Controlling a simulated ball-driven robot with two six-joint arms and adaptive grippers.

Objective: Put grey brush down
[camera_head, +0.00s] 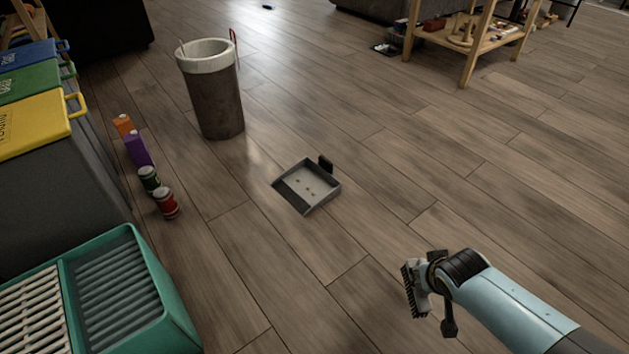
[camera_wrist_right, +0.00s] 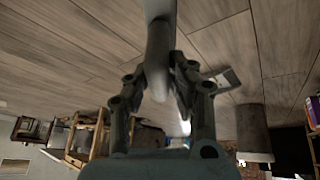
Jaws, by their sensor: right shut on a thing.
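The grey brush (camera_head: 417,284) is in my right gripper (camera_head: 434,277), at the lower right of the head view, with its dark bristles facing left. It looks held above the wooden floor, though how high is hard to tell. In the right wrist view the brush's pale grey handle (camera_wrist_right: 159,45) runs between the two fingers of the gripper (camera_wrist_right: 168,85), which are closed on it. My left gripper is not in view.
A grey dustpan (camera_head: 324,194) with several small crumbs lies on the floor. A bin (camera_head: 216,105) stands behind it. Cartons and cans (camera_head: 166,204) line the left, beside a teal crate (camera_head: 163,308) and lidded bins. A wooden table (camera_head: 470,42) stands far right. Floor around the brush is clear.

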